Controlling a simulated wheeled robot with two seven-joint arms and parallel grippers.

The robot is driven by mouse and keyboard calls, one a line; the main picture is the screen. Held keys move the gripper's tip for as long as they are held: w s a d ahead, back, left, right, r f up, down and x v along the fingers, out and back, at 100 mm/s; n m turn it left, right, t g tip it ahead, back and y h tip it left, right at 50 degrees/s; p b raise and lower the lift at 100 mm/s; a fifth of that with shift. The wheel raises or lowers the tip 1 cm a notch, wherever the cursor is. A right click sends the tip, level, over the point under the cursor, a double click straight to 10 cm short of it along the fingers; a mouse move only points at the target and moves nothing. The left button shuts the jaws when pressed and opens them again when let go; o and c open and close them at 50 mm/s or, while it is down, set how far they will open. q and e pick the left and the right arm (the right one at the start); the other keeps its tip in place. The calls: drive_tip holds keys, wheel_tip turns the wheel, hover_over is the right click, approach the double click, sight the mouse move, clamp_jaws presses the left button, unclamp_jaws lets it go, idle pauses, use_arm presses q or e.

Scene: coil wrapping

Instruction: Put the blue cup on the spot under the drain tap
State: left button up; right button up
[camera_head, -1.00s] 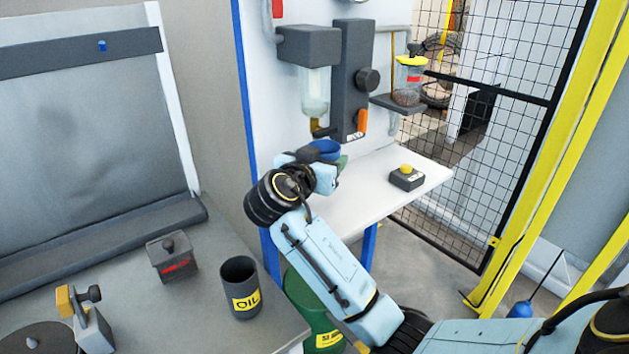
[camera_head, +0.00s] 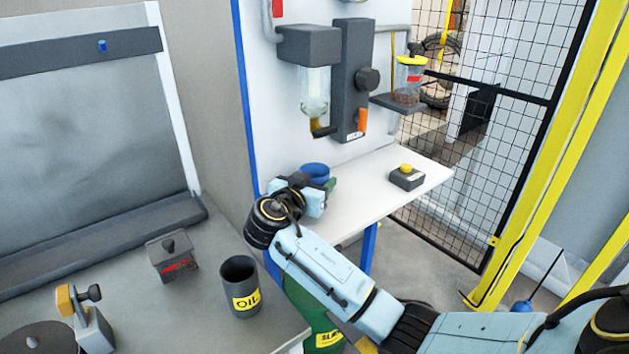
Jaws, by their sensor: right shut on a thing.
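The blue cup (camera_head: 315,169) is at the left end of the white shelf, with its open rim up. My right gripper (camera_head: 312,187) is shut on it from the near side and hides most of its lower part. A green piece shows beside the cup at the gripper. The drain tap (camera_head: 322,130) is the dark fitting below the clear filter bowl (camera_head: 315,92) on the wall panel. The cup is below the tap, with a clear gap between them. The spot under the tap cannot be made out. I cannot tell whether the cup touches the shelf. My left gripper is not in view.
The white shelf (camera_head: 385,185) holds a dark box with a yellow button (camera_head: 406,177) to the right. A dark OIL container (camera_head: 240,287) and a lidded box (camera_head: 172,256) stand on the grey bench at left. A green drum (camera_head: 318,325) is below.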

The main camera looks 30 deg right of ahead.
drive_tip(key=shift+f, duration=0.15)
drive_tip(key=o, duration=0.6)
drive_tip(key=shift+f, duration=0.1)
drive_tip(key=o, duration=0.5)
drive_tip(key=shift+c, duration=0.2)
drive_tip(key=shift+r, duration=0.2)
drive_tip(key=shift+s+a+r, duration=0.1)
drive_tip(key=shift+s+a, duration=0.05)
drive_tip(key=shift+a, duration=0.15)
drive_tip(key=v, duration=1.1)
drive_tip(key=shift+s+b, duration=0.15)
drive_tip(key=shift+b, duration=0.15)
drive_tip(key=shift+a, duration=0.15)
